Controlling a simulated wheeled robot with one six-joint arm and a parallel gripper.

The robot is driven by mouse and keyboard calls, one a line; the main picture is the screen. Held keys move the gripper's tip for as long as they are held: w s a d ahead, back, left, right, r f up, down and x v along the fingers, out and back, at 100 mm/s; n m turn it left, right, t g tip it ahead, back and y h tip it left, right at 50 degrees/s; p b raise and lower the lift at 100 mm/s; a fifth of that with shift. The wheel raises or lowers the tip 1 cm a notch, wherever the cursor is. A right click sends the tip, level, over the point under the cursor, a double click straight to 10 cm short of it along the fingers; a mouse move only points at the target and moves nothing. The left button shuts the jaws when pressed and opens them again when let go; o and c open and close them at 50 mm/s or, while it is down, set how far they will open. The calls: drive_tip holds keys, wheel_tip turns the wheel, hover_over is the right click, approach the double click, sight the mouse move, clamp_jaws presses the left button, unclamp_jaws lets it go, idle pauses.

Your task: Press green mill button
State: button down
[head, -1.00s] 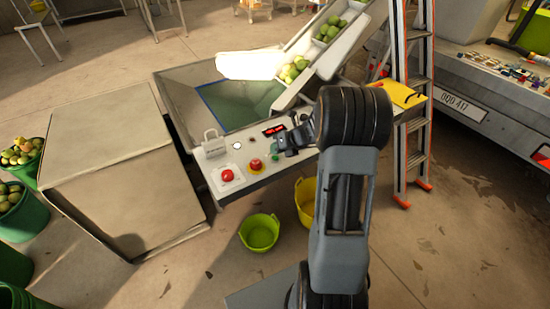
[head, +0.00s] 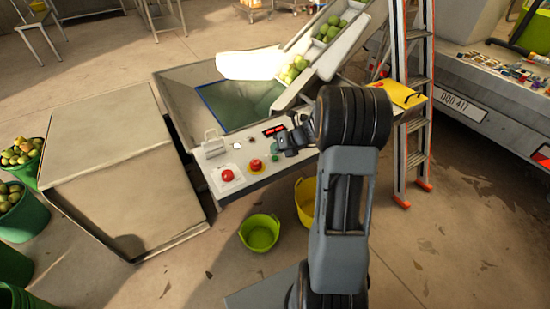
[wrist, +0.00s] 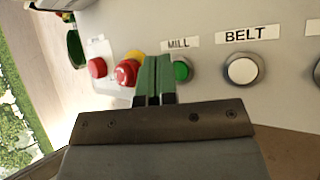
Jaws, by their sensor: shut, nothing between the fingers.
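The green mill button (wrist: 181,71) is on the light panel under a "MILL" label (wrist: 178,44) in the wrist view. My gripper (wrist: 155,58) is shut and empty. Its green fingertips appear just left of the button and overlap its left edge in the picture; I cannot tell whether they touch the panel. In the head view my gripper (head: 281,143) is over the right part of the control panel (head: 210,160).
A white "BELT" button (wrist: 242,70) is right of the mill button. Red buttons (wrist: 127,72) and (wrist: 97,68) are left of it. A ladder (head: 418,120) stands right of my arm. Green and yellow buckets (head: 260,233) are on the floor below the panel.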

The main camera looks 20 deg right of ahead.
sight(276, 157)
drive_tip(key=shift+f, duration=0.15)
drive_tip(key=shift+f, duration=0.25)
drive_tip(key=shift+f, duration=0.4)
idle(0.8)
drive_tip(key=shift+r, duration=0.1)
drive_tip(key=shift+r+p, duration=0.7)
drive_tip(key=shift+p, duration=0.05)
drive_tip(key=shift+r, duration=0.15)
wheel_tip(276, 157, up, 5)
drive_tip(key=p, duration=0.5)
idle(1.0)
